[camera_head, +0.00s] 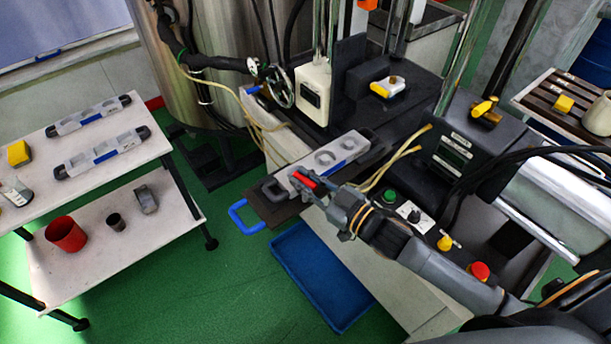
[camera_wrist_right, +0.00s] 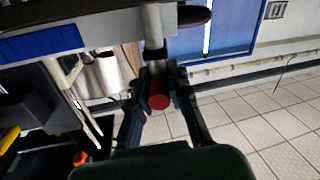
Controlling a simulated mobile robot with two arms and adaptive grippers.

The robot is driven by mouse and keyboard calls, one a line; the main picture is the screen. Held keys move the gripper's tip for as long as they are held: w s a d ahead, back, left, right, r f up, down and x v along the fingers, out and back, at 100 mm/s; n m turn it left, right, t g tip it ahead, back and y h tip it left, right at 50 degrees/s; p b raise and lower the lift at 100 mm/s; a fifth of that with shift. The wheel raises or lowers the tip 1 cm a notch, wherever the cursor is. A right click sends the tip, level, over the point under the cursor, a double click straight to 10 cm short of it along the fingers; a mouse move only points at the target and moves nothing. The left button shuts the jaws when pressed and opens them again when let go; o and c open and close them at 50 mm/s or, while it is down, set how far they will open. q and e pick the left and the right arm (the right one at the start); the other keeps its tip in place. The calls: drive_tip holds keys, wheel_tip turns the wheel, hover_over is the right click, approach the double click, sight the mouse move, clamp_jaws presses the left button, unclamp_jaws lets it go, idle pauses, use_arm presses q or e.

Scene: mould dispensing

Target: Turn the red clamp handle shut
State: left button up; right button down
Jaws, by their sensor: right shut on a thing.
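The red clamp handle (camera_head: 305,179) shows as a short red bar at the near left end of a grey mould with round cavities (camera_head: 338,153). My right gripper (camera_head: 318,191) is at the handle, with its arm coming in from the lower right. In the right wrist view, the handle's round red end (camera_wrist_right: 158,101) sits between the two dark fingers of my right gripper (camera_wrist_right: 156,92), which is shut on it. Above it, the mould's blue-marked side (camera_wrist_right: 40,46) crosses the top of that view. My left gripper is not in view.
A blue tray (camera_head: 315,270) lies below on the green floor. A control panel with an emergency button (camera_head: 479,271) stands right of my arm. A white cart (camera_head: 110,175) with two more moulds stands left. Tan hoses (camera_head: 392,165) run near the mould.

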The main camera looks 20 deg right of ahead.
drive_tip(key=shift+r+m+t+h, duration=0.15)
drive_tip(key=shift+m+t+h, duration=0.65)
drive_tip(key=shift+m+h, duration=0.5)
drive_tip(key=shift+h, duration=0.4)
drive_tip(key=c, duration=1.3)
unclamp_jaws()
drive_tip(key=v, duration=1.2)
